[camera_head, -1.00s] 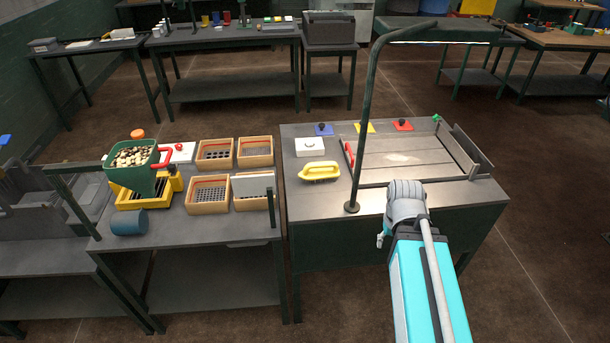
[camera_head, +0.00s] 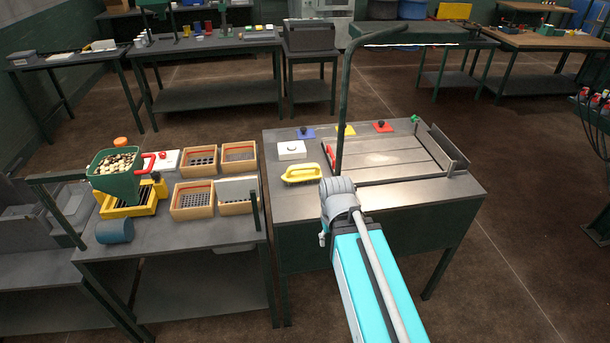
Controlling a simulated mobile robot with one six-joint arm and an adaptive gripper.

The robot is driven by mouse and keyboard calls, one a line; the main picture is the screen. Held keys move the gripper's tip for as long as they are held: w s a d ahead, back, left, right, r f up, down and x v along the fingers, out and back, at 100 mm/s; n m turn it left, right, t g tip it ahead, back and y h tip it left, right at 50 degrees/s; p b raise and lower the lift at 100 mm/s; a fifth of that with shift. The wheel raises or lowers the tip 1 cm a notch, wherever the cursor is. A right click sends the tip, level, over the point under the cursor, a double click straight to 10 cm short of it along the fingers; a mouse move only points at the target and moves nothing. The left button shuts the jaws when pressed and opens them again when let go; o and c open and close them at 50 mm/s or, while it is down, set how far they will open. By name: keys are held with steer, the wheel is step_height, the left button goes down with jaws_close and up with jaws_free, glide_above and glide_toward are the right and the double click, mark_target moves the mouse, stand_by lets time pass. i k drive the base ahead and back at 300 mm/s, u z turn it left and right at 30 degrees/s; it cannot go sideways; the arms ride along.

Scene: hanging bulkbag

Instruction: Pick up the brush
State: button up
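The brush (camera_head: 301,173) has a yellow handle and lies near the left front of the right-hand metal workbench (camera_head: 420,192). Its bristles are too small to make out clearly. My arm reaches up from the bottom of the view, and its grey joint covers part of the bench's front edge, to the right of the brush. My gripper does not show, and nothing is seen touching the brush.
A dark curved post (camera_head: 344,115) rises from the bench right of the brush. A white box (camera_head: 291,150) sits behind the brush. A framed slotted plate (camera_head: 385,158) fills the bench's right side. Wooden bins (camera_head: 191,213) and a green hopper (camera_head: 117,183) stand on the left table.

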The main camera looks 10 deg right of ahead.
mark_target(292, 174)
steer(key=u, duration=0.1)
steer(key=i, duration=1)
steer(key=z, duration=0.1)
steer(key=k, duration=0.2)
